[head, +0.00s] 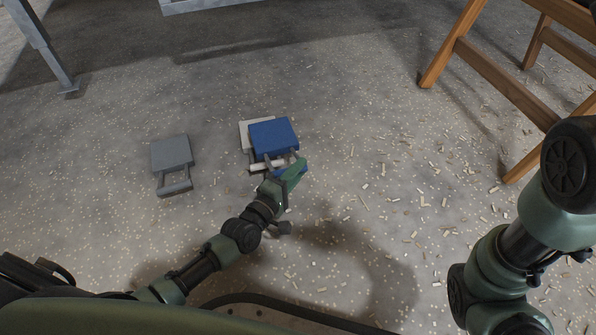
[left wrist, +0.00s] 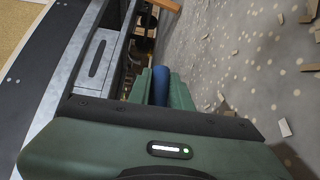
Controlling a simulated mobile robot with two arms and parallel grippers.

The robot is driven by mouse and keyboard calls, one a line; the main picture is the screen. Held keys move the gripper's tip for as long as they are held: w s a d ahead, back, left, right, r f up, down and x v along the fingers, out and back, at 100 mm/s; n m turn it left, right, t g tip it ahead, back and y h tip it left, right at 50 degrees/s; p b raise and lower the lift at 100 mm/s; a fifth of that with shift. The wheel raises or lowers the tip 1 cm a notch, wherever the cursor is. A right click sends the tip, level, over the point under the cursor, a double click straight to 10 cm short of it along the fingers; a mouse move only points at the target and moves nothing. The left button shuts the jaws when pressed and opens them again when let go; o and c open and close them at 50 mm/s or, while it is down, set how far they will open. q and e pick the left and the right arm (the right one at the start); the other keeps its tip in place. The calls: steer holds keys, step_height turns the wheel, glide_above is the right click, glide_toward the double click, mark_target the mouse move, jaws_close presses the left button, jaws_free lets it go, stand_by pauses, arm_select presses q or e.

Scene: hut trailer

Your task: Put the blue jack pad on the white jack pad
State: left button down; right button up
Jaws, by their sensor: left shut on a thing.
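The blue jack pad (head: 274,136) is a flat square with a handle at its near side. My left gripper (head: 291,170) is shut on that handle. In the left wrist view a blue piece (left wrist: 161,84) sits between the fingers. The white jack pad (head: 244,134) lies under the blue one in the picture, mostly hidden, showing at its left edge and near side. The blue pad is offset to the right. I cannot tell whether the two touch. My right arm shows at the right, but its gripper does not.
A grey jack pad (head: 172,153) with a handle lies on the floor to the left. A wooden trestle (head: 498,80) stands at the right and a metal leg (head: 52,62) at the upper left. Wood chips litter the floor, which is otherwise open around the pads.

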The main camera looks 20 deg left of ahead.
arm_select(q)
steer(key=shift+f+b, duration=0.3)
steer(key=c, duration=1.7)
jaws_free()
steer(key=shift+f, duration=0.2)
steer(key=o, duration=0.4)
steer(key=shift+r, duration=0.1)
steer(key=shift+s+r+p, duration=0.15)
steer(key=shift+r+p, duration=0.45)
steer(key=p+v, duration=0.1)
steer(key=v, duration=0.3)
steer(key=p+v, duration=0.2)
steer(key=v, duration=0.1)
steer(key=p+v, duration=0.2)
steer(key=v, duration=0.2)
steer(key=shift+s+a+f, duration=0.1)
steer(key=shift+s+f, duration=0.1)
steer(key=shift+s, duration=0.2)
